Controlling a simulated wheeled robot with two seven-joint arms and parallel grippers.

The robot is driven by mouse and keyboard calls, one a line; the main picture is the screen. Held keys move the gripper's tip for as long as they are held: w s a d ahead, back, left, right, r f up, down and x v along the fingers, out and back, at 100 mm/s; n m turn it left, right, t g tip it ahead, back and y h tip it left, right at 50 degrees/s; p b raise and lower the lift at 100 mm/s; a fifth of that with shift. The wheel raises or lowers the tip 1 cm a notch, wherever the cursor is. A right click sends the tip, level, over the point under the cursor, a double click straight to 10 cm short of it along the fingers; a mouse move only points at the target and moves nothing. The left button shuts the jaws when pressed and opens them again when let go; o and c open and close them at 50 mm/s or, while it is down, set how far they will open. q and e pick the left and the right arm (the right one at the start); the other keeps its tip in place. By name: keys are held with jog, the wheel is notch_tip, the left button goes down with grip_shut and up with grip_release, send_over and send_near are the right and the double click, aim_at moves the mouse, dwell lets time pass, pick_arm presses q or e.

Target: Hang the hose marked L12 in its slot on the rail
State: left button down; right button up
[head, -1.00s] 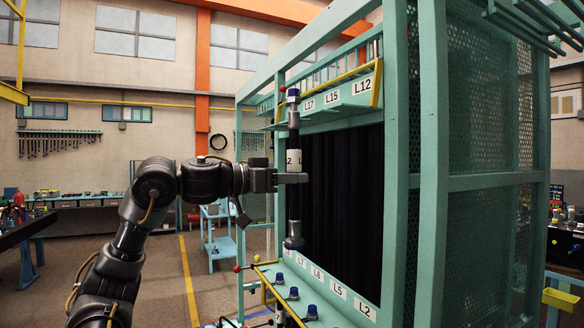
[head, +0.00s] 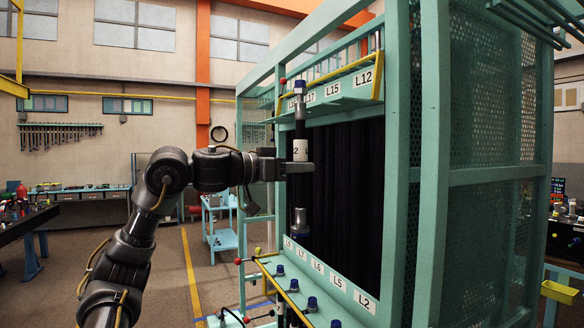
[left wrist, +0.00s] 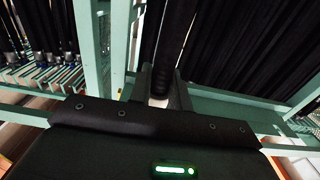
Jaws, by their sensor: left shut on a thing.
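The held hose (head: 300,185) hangs upright in the head view, black, with a blue-topped upper end, a grey metal lower end and a white label band (head: 300,146). Only a "2" shows on the band; the rest is turned away. My left gripper (head: 302,167) is shut around the hose just below the band. The left wrist view shows the black hose (left wrist: 173,45) between the fingers. The slot label L12 (head: 365,79) is at the right end of the green upper rail (head: 340,103), right of the hose. The hose's upper end overlaps the rail's left part in the picture; contact cannot be told.
Labels L15 (head: 332,91) and L17 are further left on the upper rail. A lower green ledge (head: 325,290) carries labels such as L2 and several blue-capped fittings. Dark hoses (head: 345,190) fill the rack behind. A green post (head: 397,160) stands right of L12.

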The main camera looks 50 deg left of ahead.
pick_arm(q)
jog(key=p+x, duration=0.1)
jog(key=x, duration=0.8)
jog(key=shift+w+f, duration=0.25)
dwell(0.7)
jog(key=shift+d, duration=0.1)
dwell(0.3)
